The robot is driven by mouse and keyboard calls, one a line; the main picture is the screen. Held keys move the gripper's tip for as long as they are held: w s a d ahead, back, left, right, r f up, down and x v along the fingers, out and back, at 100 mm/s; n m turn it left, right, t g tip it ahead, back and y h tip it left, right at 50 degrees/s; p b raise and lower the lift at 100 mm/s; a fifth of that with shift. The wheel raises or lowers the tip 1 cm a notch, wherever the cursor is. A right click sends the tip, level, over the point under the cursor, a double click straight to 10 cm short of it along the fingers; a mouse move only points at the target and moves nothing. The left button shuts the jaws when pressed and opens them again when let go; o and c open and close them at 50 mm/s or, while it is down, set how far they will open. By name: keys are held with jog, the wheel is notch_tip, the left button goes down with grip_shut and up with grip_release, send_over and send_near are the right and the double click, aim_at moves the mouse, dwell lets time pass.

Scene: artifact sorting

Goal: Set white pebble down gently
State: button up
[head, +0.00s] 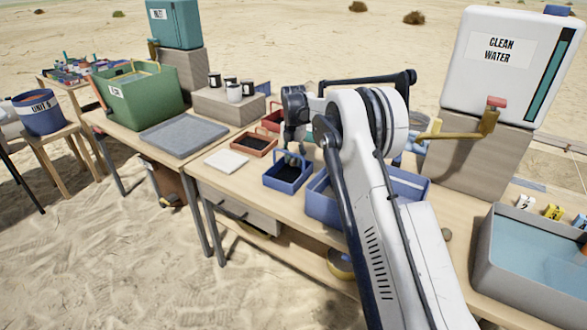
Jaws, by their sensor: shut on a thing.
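My gripper (293,158) points down over a small blue tray (289,186) with a dark inside, near the middle of the table. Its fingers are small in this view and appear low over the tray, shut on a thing. The white pebble is too small or hidden between the fingers to make out. I cannot tell whether it touches the tray's floor.
Red trays (254,144) stand just behind and left. A larger blue bin (322,205) is close on the right, partly behind my arm. A white square plate (226,161) lies left. A clean water tank (505,75) stands back right; a grey water basin (530,260) stands front right.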

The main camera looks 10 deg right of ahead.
aim_at(293, 172)
jog(key=shift+f+b, duration=0.3)
jog(key=shift+f, duration=1.6)
jog(key=shift+f, duration=0.2)
jog(key=o, duration=1.1)
jog(key=shift+o, duration=0.2)
jog(key=shift+r, duration=0.1)
